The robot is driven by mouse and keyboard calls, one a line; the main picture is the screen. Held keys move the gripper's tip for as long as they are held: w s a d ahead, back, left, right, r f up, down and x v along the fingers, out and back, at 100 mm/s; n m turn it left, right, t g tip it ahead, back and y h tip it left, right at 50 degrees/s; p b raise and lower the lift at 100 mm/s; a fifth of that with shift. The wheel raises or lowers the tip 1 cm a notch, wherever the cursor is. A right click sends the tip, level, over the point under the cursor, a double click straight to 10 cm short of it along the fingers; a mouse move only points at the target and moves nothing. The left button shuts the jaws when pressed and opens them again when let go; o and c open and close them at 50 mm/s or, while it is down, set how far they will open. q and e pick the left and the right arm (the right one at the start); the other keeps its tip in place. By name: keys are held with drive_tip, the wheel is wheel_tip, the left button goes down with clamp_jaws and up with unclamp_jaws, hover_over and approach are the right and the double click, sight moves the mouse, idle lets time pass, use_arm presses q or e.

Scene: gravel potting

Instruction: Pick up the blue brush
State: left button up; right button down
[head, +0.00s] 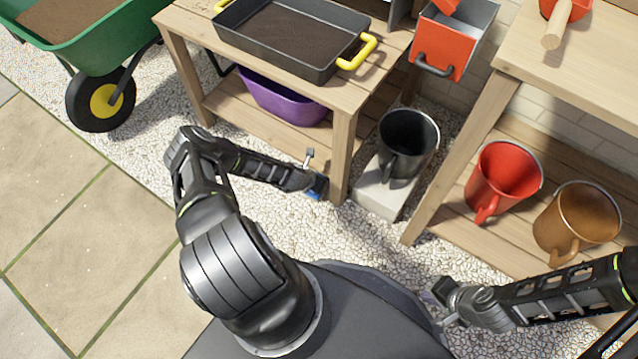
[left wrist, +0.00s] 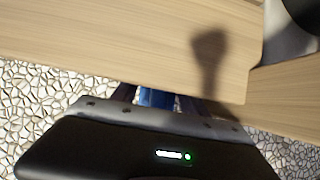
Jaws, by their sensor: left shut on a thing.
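My left gripper (head: 314,184) reaches in from the left in the head view, beside the front leg of the wooden bench. It is shut on the blue brush (head: 319,187), of which only a small blue part shows. In the left wrist view the blue brush (left wrist: 157,97) shows between the dark fingers, mostly hidden by the gripper body. A small pale piece sticks up by the gripper; I cannot tell if it belongs to the brush. My right gripper (head: 437,299) is low at the right, above the gravel, and its jaws are unclear.
The bench leg (head: 343,155) is close to my left gripper. A black bucket (head: 408,140) stands on a pale block (head: 378,196) right of it. A red bucket (head: 505,178) and a brown bucket (head: 577,220) stand on the right shelf. Gravel lies open in front.

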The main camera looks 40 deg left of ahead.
use_arm(q)
drive_tip(key=shift+r, duration=0.15)
use_arm(e)
drive_tip(key=shift+r, duration=0.1)
